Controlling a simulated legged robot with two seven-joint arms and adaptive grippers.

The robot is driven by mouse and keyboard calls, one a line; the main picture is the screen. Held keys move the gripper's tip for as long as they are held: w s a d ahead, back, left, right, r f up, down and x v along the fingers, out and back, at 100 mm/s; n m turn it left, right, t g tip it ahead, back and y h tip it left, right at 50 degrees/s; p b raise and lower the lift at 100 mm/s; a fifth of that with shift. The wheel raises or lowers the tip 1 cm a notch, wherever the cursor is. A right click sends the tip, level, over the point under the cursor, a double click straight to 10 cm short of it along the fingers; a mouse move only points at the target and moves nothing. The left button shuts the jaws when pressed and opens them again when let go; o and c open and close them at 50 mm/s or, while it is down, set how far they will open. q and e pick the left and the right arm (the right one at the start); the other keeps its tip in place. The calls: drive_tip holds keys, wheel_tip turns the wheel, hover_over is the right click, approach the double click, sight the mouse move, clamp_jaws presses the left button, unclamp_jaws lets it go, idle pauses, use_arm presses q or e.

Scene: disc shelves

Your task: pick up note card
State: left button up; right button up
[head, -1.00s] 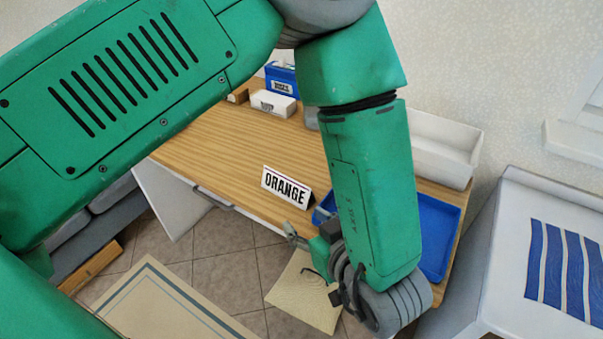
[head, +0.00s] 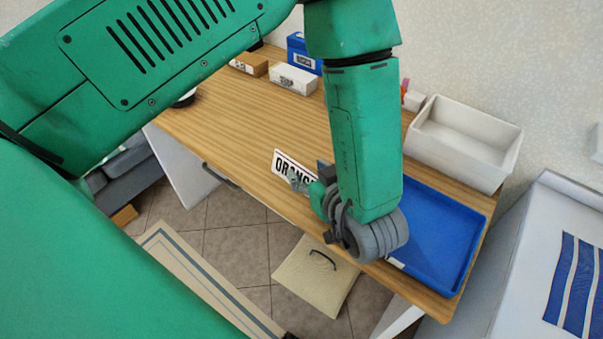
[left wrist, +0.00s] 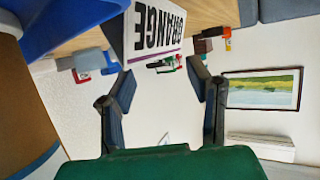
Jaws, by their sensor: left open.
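The note card (head: 284,163) is a white tent card reading ORANGE, standing on the wooden desk near its front edge. In the head view my left gripper (head: 301,183) is in front of the card's right part and hides some letters. In the left wrist view the card (left wrist: 155,28) appears upside down at the top, beyond the two spread fingers (left wrist: 160,88). The left gripper is open, with nothing between its fingers. The head view does not tell whether it touches the card. My right gripper is not in view.
A blue tray (head: 445,235) lies right of my left wrist, with a white bin (head: 468,140) behind it. A white box (head: 293,79), a brown box (head: 250,64) and a blue box (head: 303,50) stand at the back. A stool (head: 315,278) stands below the front edge. The desk's left-middle is clear.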

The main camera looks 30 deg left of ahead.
sight(298, 165)
use_arm(q)
drive_tip(key=x, duration=0.5)
drive_tip(key=shift+s+a+f, duration=0.1)
drive_tip(key=shift+a+f, duration=0.1)
drive_tip(key=shift+f, duration=0.05)
drive_tip(key=shift+d, duration=0.15)
drive_tip(key=shift+d+r, duration=0.1)
drive_tip(key=shift+c, duration=1.1)
drive_tip(key=c, duration=0.7)
